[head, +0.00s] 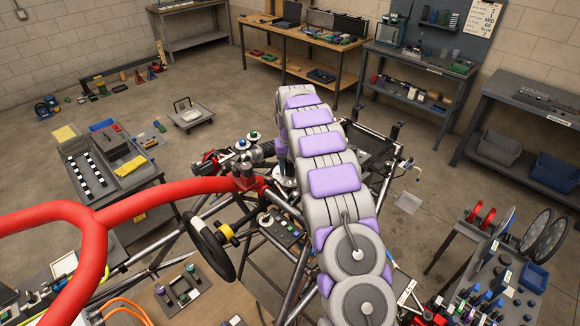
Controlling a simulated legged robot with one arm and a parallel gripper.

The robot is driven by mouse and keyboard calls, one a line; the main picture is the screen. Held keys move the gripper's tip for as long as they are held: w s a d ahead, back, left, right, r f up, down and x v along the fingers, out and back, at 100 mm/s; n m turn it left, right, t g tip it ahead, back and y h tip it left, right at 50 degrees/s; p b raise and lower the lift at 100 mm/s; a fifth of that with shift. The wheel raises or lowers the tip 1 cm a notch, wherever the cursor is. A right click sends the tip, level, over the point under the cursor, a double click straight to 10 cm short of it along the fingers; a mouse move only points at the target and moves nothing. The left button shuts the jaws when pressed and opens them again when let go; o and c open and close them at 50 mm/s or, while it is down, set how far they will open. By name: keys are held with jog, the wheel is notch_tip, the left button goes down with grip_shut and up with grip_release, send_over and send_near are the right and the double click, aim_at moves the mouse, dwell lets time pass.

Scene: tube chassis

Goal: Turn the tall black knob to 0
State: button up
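A small control panel (282,232) with several knobs and buttons is fixed on the tube chassis (195,258), just left of my arm. A round knob (265,219) stands at its upper left end. The frame is too coarse to tell which knob is the tall black one, and no numbers can be read. My arm, grey with purple pads, rises across the middle and right of the panel. The area of my gripper (286,178) is low behind the arm's left edge, above the panel. Its fingers cannot be made out.
A black steering wheel (208,246) is left of the panel. A thick red tube (160,193) crosses the left side. A cart (108,165) stands at left, workbenches (300,45) at the back, and a table with discs (490,260) at right. Open floor lies between.

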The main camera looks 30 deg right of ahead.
jog(key=shift+o, duration=1)
jog(key=shift+a, duration=0.1)
jog(key=m, duration=0.3)
jog(key=shift+d+m+p, duration=0.2)
jog(key=shift+m+p, duration=0.2)
jog(key=m, duration=0.3)
jog(key=shift+p, duration=0.35)
notch_tip(320, 180, up, 13)
jog(key=shift+w+a+f+b, duration=0.1)
jog(key=shift+f+b, duration=0.1)
jog(key=shift+b, duration=0.2)
notch_tip(320, 180, up, 5)
jog(key=p, duration=0.3)
jog(key=s+a+f+n+b, duration=0.2)
jog(key=s+a+b, duration=0.3)
jog(key=s, duration=0.4)
jog(key=s+a+f+n+b, duration=0.1)
jog(key=s+a+f+b, duration=0.3)
jog(key=s+b, duration=0.3)
jog(key=s+a+f+n+g+b, duration=0.1)
jog(key=s+a+f+b, duration=0.3)
jog(key=s, duration=0.7)
jog(key=shift+a+f+n+b, duration=0.3)
jog(key=shift+a+n+b, duration=0.5)
jog(key=shift+b, duration=0.25)
